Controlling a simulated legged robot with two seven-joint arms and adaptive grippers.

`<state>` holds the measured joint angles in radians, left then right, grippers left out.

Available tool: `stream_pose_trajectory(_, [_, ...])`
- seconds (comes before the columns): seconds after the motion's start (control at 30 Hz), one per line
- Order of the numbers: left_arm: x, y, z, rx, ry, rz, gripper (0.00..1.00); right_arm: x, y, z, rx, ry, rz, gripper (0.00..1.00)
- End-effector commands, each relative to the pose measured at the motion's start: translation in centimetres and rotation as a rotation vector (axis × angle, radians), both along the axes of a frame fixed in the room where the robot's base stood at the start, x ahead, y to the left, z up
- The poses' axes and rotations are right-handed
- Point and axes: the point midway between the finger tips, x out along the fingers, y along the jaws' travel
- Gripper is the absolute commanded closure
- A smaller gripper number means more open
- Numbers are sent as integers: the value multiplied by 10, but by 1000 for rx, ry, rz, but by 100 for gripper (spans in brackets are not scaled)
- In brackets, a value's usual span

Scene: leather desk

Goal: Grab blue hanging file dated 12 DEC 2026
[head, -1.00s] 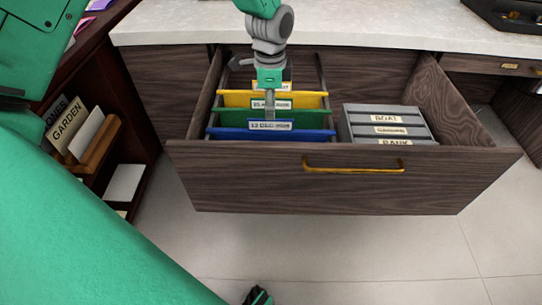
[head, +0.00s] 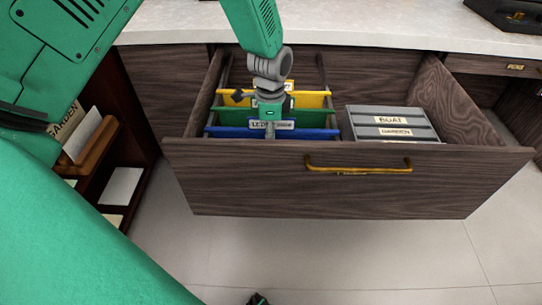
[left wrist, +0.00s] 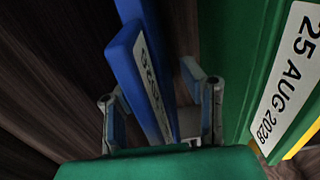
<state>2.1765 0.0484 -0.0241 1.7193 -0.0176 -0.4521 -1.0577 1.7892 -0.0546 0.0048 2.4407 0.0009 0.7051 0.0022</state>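The blue hanging file (head: 223,132) is the nearest file in the open drawer in the head view. Its white label is partly covered by my gripper, and the date is not fully readable. My left gripper (head: 269,133) points down at its top edge. In the left wrist view, the blue file (left wrist: 138,85) stands between the two fingers of my left gripper (left wrist: 160,110). The fingers are apart, with a clear gap between the file and the right finger. My right gripper is not in view.
Just behind are a green file (head: 310,117), labelled 25 AUG 2028 in the left wrist view (left wrist: 240,70), and a yellow file (head: 313,100). Grey box files (head: 390,120) stand at right in the wooden drawer (head: 450,180). A dark shelf (head: 95,150) stands at left.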

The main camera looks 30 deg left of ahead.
Motion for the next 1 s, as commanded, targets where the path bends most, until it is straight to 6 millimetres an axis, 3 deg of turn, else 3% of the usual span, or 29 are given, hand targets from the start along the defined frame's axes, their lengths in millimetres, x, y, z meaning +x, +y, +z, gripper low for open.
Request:
stream_pose_trajectory(0.03, [0,-1,0,1,1,-1,78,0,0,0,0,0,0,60])
stream_pose_trajectory(0.1, [0,-1,0,1,1,-1,100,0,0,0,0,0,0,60])
stream_pose_trajectory(0.47, [0,0,1,0,0,-1,100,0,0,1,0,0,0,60])
stream_pose_trajectory(0.63, [0,0,10,-1,-1,-1,100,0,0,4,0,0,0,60])
stream_pose_trajectory(0.77, [1,0,28,-1,-3,-1,100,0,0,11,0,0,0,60])
stream_pose_trajectory(1.0, [1,0,78,-2,-3,-1,100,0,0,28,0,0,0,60])
